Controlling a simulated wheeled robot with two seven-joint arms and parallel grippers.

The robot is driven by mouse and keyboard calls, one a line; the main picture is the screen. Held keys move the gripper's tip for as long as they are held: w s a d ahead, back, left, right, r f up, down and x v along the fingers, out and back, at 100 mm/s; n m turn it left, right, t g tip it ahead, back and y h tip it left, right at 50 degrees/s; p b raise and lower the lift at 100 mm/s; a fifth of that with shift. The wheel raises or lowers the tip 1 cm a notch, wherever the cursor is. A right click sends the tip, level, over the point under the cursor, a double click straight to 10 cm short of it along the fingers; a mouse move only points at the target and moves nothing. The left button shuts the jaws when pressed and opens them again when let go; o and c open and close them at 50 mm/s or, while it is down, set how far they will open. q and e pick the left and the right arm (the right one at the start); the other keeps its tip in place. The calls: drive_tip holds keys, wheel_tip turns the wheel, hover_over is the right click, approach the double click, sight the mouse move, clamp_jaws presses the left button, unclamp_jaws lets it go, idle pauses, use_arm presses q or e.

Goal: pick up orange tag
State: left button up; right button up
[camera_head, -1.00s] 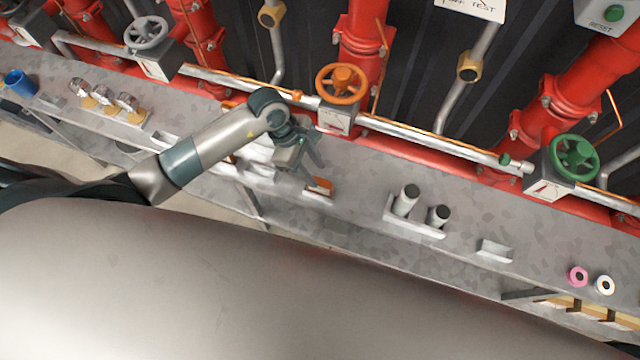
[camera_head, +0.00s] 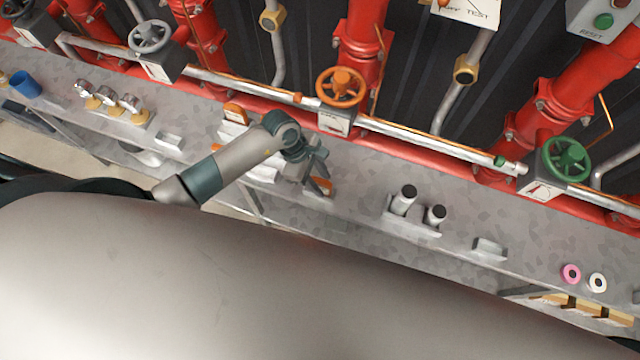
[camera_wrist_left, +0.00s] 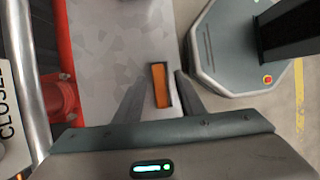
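An orange tag (camera_head: 322,187) with a dark edge sits near the front edge of the grey bench, right of the left arm. In the left wrist view the orange tag (camera_wrist_left: 160,86) shows between the two fingers. My left gripper (camera_head: 318,170) is over the tag in the head view, partly covering it. In the left wrist view my left gripper (camera_wrist_left: 160,76) is open, with a finger on each side of the tag and gaps visible. Whether the fingers are down at the tag's height is unclear. My right gripper is not in view.
Another orange tag (camera_head: 235,112) stands behind the left arm. A holder with two dark-topped cylinders (camera_head: 404,200) stands to the right. The orange handwheel (camera_head: 340,88) and red pipes line the back. Bare bench lies between the left gripper and the cylinders.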

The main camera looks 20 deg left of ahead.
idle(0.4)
use_arm(q)
clamp_jaws()
drive_tip(key=shift+r, duration=0.1)
drive_tip(key=shift+r+b, duration=0.3)
drive_tip(key=shift+r, duration=0.1)
wheel_tip(320, 180, up, 3)
drive_tip(key=shift+s+d+r+b, duration=0.1)
drive_tip(key=shift+d+b, duration=0.05)
drive_tip(key=shift+b, duration=0.6)
drive_tip(key=s+d+r+b, duration=0.3)
drive_tip(key=s+d+r, duration=0.3)
drive_tip(key=d, duration=0.3)
drive_tip(key=shift+s+r, duration=0.25)
drive_tip(key=shift+r, duration=0.15)
drive_tip(key=shift+d, duration=0.1)
